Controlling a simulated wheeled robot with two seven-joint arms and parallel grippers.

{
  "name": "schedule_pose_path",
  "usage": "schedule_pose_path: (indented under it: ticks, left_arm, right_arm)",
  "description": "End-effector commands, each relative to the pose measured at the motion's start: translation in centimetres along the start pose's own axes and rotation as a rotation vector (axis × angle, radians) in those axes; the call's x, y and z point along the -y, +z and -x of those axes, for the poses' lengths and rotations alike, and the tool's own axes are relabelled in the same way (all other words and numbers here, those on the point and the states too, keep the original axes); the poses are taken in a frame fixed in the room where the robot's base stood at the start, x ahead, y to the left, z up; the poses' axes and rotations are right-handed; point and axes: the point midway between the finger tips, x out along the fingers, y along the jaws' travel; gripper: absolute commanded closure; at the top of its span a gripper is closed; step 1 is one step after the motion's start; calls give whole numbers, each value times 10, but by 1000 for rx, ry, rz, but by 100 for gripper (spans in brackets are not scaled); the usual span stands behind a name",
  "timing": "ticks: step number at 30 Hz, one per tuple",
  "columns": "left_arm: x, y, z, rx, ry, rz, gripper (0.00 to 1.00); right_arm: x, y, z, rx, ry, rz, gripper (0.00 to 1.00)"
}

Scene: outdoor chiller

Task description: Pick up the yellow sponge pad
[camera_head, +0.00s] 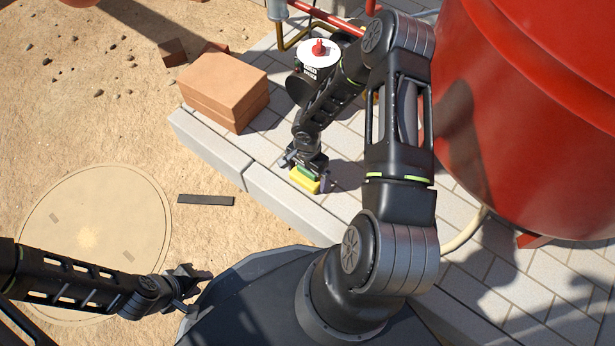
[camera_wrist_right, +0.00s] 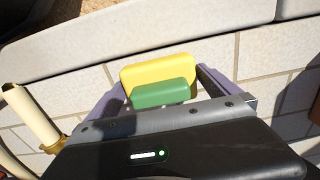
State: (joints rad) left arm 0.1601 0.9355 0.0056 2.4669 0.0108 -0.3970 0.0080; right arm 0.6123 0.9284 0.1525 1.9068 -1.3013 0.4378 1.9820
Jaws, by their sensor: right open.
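The yellow sponge pad (camera_head: 304,181) with a green part (camera_head: 309,172) is at the paved ledge near its front edge. In the right wrist view the yellow sponge pad (camera_wrist_right: 157,70) shows with its green part (camera_wrist_right: 163,94) nearer the camera. My right gripper (camera_head: 305,173) is right over the pad, its fingers (camera_wrist_right: 160,87) open on either side of it. I cannot tell whether the fingers touch it. My left gripper (camera_head: 192,284) is over the sandy ground at the lower left, far from the pad; its jaw opening is unclear.
A large red tank (camera_head: 530,110) fills the right side. A white cylinder with a red top (camera_head: 318,58) stands behind. A pale pipe (camera_wrist_right: 30,115) shows at left in the wrist view.

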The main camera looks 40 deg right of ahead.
Motion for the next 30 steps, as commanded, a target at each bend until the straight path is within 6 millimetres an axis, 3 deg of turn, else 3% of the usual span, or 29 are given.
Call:
schedule_pose_path:
  ticks: [16, 30]
  left_arm:
    - [0, 0, 1, 0, 0, 0, 64]
    - [0, 0, 1, 0, 0, 0, 64]
  right_arm:
    - [0, 0, 1, -1, 0, 0, 0]
    - [0, 0, 1, -1, 0, 0, 38]
